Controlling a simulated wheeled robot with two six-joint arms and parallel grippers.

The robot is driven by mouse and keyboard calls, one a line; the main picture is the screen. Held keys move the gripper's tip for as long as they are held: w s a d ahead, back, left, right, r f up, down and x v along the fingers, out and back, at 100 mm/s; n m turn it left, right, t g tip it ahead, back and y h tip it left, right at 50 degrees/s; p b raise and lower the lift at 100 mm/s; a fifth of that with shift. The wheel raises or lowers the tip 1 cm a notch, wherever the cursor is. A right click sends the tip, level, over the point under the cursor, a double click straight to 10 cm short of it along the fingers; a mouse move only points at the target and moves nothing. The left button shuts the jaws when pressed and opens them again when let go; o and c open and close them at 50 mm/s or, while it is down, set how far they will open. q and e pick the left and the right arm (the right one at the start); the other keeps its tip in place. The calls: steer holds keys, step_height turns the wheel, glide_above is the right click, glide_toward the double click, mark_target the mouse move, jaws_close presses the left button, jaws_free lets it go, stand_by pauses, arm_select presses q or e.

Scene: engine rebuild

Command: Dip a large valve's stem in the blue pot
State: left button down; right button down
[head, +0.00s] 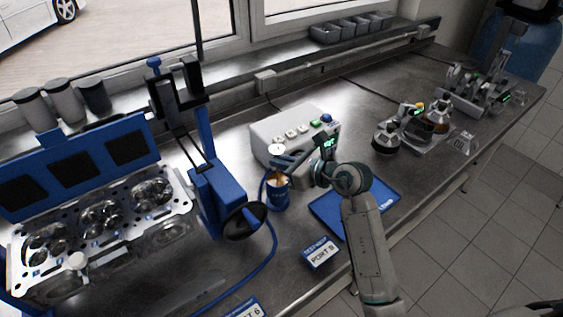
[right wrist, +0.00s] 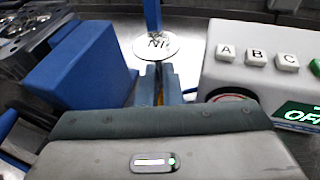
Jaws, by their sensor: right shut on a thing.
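My right gripper (head: 279,163) is shut on a large valve and holds it upright, head up. The valve's round pale head (head: 276,150) shows just above the fingertips; in the right wrist view the head (right wrist: 156,46) bears the letters "IN". The blue pot (head: 277,199) stands on the bench directly below the gripper, with orange-brown contents at its mouth. The valve's stem is mostly hidden by the fingers, so I cannot tell whether its tip is in the pot. My left gripper is not in view.
A grey box with lettered buttons (head: 262,137) stands close behind the pot. A blue mat (head: 328,218) lies right of the pot. The cylinder head (head: 100,230) is at the left.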

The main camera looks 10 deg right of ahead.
mark_target(282, 151)
steer(key=shift+r+p, duration=1.2)
steer(key=shift+r, duration=0.55)
steer(key=shift+f, duration=0.1)
